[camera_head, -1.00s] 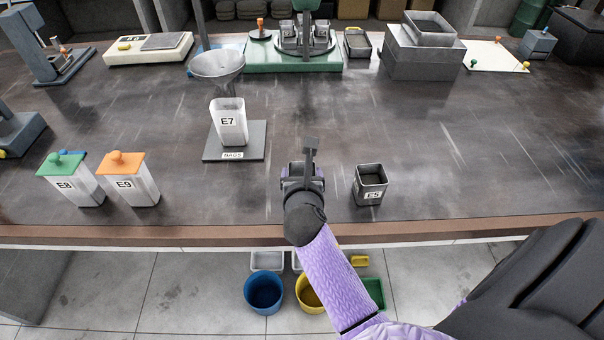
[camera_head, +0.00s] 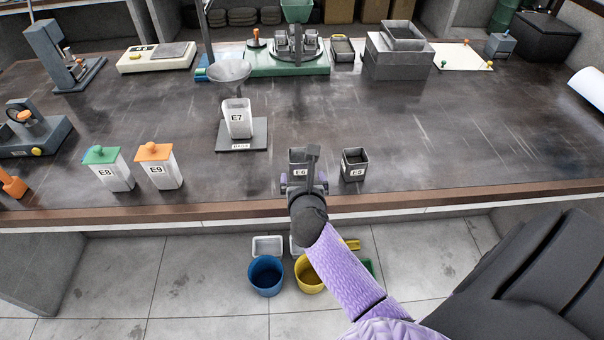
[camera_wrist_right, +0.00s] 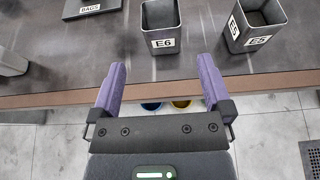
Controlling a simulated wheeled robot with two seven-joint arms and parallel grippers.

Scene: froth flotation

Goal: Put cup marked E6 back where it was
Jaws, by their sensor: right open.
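The dark grey cup marked E6 (camera_head: 298,168) stands upright on the table near its front edge, left of the similar cup marked E5 (camera_head: 355,164). In the head view my right wrist partly covers it. My right gripper (camera_head: 304,185) is open and empty, on the front side of cup E6. In the right wrist view the E6 cup (camera_wrist_right: 163,42) stands just beyond the open fingers (camera_wrist_right: 161,68), apart from them, with its label facing me. The E5 cup (camera_wrist_right: 254,26) is beyond and right of the right finger. My left gripper is not in view.
White containers E8 (camera_head: 110,170) and E9 (camera_head: 160,168) stand at the front left. Container E7 (camera_head: 238,120) stands on a dark plate marked BAGS (camera_head: 256,140), below a funnel (camera_head: 229,73). The table right of E5 is clear. Blue and yellow buckets sit on the floor.

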